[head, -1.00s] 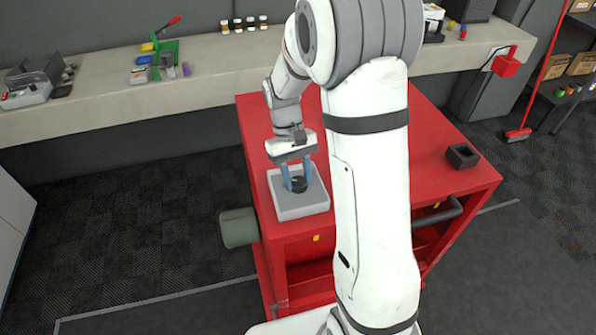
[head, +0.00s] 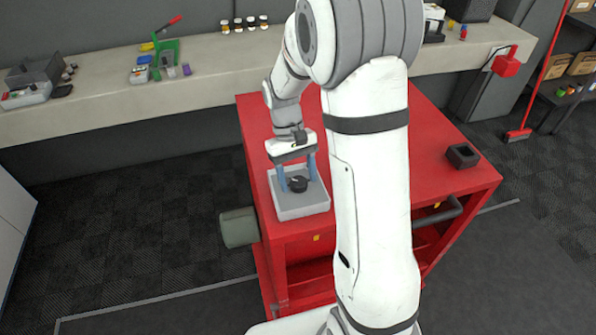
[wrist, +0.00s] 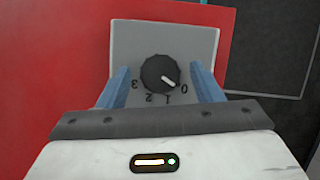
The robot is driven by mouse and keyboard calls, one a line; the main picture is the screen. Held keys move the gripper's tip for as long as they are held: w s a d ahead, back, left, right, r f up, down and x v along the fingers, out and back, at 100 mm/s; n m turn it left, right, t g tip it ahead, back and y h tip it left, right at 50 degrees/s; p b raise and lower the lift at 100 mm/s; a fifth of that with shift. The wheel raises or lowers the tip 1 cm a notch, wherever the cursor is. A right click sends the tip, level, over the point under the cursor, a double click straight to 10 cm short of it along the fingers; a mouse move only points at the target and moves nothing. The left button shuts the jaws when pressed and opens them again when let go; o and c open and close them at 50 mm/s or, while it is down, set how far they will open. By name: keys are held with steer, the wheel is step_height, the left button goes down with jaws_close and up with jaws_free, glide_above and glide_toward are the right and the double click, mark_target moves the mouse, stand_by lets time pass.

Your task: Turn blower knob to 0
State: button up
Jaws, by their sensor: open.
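The blower knob is a round black dial (wrist: 160,74) on a light grey box in the wrist view, with the figures 0 to 3 printed along its lower side. Its white pointer line is turned to the lower right, toward the 0. The knob also shows in the head view (head: 298,185). My gripper (head: 297,176) is over the box with its blue fingers wide apart, one on each side of the knob. In the wrist view my gripper (wrist: 160,88) has clear gaps between both fingers and the knob.
The grey box (head: 304,208) sits on the front left corner of a red cabinet (head: 450,185). A small black open box (head: 462,156) stands on the cabinet's right. A grey cylinder (head: 239,228) sticks out at the cabinet's left side. A bench (head: 205,75) runs behind.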

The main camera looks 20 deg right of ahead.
steer(key=v, duration=0.8)
steer(key=shift+b, duration=0.3)
steer(key=shift+s+r, duration=0.1)
steer(key=shift+s, duration=0.05)
steer(key=s+r+m+t, duration=0.1)
steer(key=s+t, duration=0.3)
steer(key=s, duration=0.4)
steer(key=s+d+r+m+t, duration=0.1)
steer(key=s+r+t, duration=0.1)
steer(key=s, duration=0.7)
steer(key=shift+s+r+t+y, duration=0.3)
steer(key=shift+r+t+y, duration=0.1)
steer(key=shift+t, duration=0.5)
steer(key=shift+r, duration=0.6)
